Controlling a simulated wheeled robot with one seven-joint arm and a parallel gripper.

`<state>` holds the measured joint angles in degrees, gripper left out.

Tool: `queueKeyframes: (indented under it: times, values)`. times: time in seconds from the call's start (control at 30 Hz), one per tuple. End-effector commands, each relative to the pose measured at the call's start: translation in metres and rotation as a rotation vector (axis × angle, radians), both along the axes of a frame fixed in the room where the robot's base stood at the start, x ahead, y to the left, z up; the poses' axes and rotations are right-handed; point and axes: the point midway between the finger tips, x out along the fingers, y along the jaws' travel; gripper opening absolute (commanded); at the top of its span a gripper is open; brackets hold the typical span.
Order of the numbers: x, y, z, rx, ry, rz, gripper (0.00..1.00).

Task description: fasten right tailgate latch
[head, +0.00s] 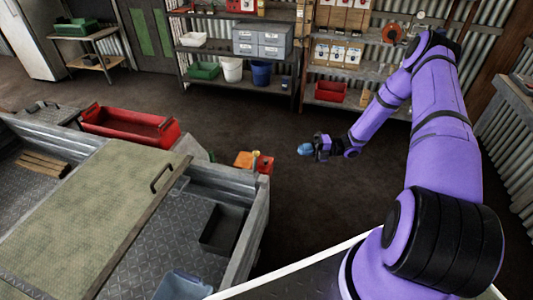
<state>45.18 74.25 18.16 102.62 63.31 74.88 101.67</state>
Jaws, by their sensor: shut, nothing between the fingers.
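A grey metal trailer or cargo bed (248,232) fills the lower left, its side wall running up to a far right corner. At that corner is a small orange and red fitting (264,164) with a yellowish knob (256,155). I cannot tell whether this is the right tailgate latch or whether it is fastened. My gripper (305,149) is at the end of my purple arm, to the right of the fitting and apart from it, over the dark floor. It is small in view, blue at the tip, and appears shut and empty.
A green-brown panel (85,205) with a handle (161,178) covers part of the bed. A black tray (222,229) and a blue bin (182,286) sit inside it. A red crate (130,127) is beyond. Shelves (240,80) line the back wall. Open floor lies between.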

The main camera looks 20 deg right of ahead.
Motion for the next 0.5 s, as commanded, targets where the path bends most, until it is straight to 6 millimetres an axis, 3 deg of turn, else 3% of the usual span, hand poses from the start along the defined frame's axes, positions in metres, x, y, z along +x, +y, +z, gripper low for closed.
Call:
queueKeyframes:
  times: [0.27, 0.5]
  values:
    - [0.001, 0.004, 0.0, 0.0, -0.001, 0.002, 0.0]
    - [0.009, 0.034, 0.0, 0.001, 0.0, 0.004, 0.0]
